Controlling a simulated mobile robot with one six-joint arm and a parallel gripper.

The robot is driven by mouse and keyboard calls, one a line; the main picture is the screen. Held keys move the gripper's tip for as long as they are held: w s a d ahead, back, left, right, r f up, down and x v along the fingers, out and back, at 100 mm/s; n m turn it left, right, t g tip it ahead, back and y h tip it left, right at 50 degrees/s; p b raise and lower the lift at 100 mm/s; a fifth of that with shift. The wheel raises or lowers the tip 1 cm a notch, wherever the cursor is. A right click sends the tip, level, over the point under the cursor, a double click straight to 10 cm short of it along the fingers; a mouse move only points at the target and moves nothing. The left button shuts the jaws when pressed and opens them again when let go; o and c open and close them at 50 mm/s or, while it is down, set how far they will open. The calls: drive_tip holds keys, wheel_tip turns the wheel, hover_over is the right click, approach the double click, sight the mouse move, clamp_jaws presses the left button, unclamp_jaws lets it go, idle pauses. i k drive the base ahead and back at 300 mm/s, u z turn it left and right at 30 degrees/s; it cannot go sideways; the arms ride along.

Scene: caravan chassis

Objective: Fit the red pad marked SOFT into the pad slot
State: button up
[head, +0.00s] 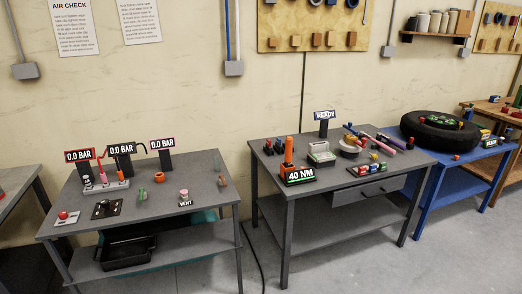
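I cannot pick out the red pad marked SOFT for certain, because the small parts are too small to read. Several small coloured blocks (370,169), some of them red, sit in a row at the front right of the middle grey table (345,181). Small dark red and green pieces (275,146) stand at that table's back left. I cannot tell which thing is the pad slot. A pale box-like fixture (321,154) stands near the middle of the table. My gripper is not in view.
A left grey table (145,210) carries several "0.0 BAR" displays (121,149). An orange tool stands by a "40 NM" display (300,176) on the middle table. A blue table (432,172) holds a black tyre (440,131). Grey floor (385,265) is open in front.

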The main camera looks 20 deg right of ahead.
sight(322, 148)
drive_tip(key=i, duration=1)
drive_tip(key=u, duration=0.05)
